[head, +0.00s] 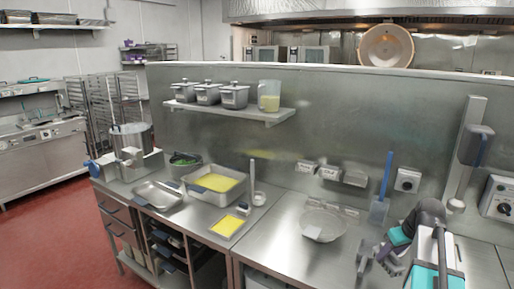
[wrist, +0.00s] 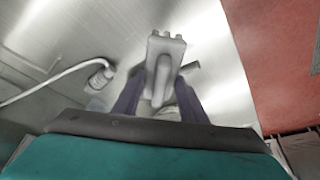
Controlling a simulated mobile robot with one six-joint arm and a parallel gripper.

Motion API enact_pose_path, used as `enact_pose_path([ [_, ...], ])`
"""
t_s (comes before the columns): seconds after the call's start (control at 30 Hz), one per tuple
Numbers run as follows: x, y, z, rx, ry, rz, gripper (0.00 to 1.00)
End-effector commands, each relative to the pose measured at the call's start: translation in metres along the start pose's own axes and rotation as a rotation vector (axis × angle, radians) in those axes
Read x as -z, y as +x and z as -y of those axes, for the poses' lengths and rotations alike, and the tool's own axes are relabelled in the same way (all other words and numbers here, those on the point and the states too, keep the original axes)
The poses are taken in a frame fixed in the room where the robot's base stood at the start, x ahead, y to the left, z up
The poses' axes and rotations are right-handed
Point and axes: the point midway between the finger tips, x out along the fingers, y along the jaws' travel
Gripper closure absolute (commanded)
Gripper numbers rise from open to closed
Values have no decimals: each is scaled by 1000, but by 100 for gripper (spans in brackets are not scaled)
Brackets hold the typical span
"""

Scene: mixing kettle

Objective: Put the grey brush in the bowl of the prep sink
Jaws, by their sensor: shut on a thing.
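My gripper (head: 388,256) is at the lower right of the head view, over the steel counter. In the wrist view its two dark fingers (wrist: 160,102) are shut on the grey brush (wrist: 165,48), which points away from the palm. In the head view a grey part of the brush (head: 364,262) shows just left of the fingers; the rest is hard to make out. A round, shallow basin (head: 322,226), which looks like the bowl of the prep sink, lies in the counter, left of and farther back than my gripper. The brush is apart from it.
A blue-handled tool (head: 386,178) stands upright behind the gripper, near the wall. A shelf (head: 225,112) holds lidded containers. The counter between gripper and basin looks clear.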

Motion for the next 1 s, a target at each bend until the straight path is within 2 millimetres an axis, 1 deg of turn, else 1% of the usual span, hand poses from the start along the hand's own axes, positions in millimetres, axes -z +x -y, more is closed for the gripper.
enact_pose_path([
  [0.03,7,3,12,-2,0,-1,82],
  [0.2,28,7,45,-10,20,-1,82],
  [0.5,59,12,105,-25,56,-1,82],
  [0.7,76,13,144,-35,82,-2,82],
  [1.0,94,12,198,-50,115,-1,82],
])
